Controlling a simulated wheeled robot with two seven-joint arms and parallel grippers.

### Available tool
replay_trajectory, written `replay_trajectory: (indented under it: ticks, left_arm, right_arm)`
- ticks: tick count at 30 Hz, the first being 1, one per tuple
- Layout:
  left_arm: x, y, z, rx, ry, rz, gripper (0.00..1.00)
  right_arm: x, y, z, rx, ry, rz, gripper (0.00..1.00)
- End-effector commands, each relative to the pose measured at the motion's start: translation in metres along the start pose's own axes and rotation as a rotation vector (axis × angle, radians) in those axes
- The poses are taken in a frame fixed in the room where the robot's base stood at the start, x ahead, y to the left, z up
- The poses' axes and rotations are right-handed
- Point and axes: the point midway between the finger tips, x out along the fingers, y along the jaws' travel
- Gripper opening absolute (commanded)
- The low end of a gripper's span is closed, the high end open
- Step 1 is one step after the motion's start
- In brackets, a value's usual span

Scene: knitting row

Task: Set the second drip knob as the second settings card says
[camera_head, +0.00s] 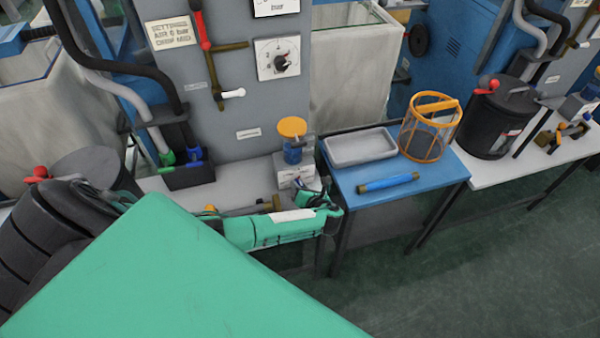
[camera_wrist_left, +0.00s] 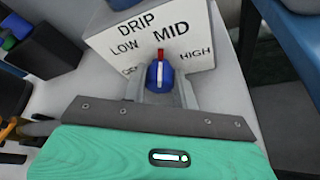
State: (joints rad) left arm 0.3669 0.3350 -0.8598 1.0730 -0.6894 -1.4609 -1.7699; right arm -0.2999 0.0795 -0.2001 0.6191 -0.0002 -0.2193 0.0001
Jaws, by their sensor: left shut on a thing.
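A cream settings card (camera_head: 168,33) on the grey machine panel reads AIR 6 bar, DRIP MID. The drip unit's white plate (camera_wrist_left: 130,45) carries the words DRIP, LOW, MID and HIGH, plus a partly hidden label at lower left. The blue drip knob (camera_wrist_left: 160,76) has a red and white pointer, which points up toward MID. My left gripper (camera_wrist_left: 161,88) is shut on the knob, with a grey finger on each side. In the head view, the drip unit (camera_head: 293,172) stands below an orange-topped blue container, and my arm hides the knob. My right gripper is not in view.
A pressure dial (camera_head: 278,60) and a red-handled valve pipe (camera_head: 205,40) are on the panel. A blue table (camera_head: 350,205) at right holds a grey tray (camera_head: 360,147), an orange basket (camera_head: 430,127) and a blue cylinder (camera_head: 388,183). The floor at lower right is clear.

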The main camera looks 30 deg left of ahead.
Motion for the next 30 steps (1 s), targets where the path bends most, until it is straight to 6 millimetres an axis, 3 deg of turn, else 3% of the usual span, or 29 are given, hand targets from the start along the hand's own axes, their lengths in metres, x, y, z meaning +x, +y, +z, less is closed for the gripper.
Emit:
replay_trajectory:
  ticks: [6,23,24,27,30]
  left_arm:
    - [-0.0006,-0.0005,0.0017,0.069,0.002,0.029,0.06]
    - [-0.0001,-0.0014,0.0002,0.094,0.003,0.039,0.06]
    - [-0.0001,-0.0014,0.0002,0.094,0.003,0.039,0.34]
    - [-0.0001,-0.0014,0.0002,0.094,0.003,0.039,0.5]
    - [0.0,-0.0012,0.0002,0.094,0.003,0.039,0.5]
  right_arm:
    - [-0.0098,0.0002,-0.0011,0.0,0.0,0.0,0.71]
    - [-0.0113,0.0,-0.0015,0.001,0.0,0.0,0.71]
    - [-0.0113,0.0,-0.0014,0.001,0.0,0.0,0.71]
    - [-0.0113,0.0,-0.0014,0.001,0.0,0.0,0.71]
    - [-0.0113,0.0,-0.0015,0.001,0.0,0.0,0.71]
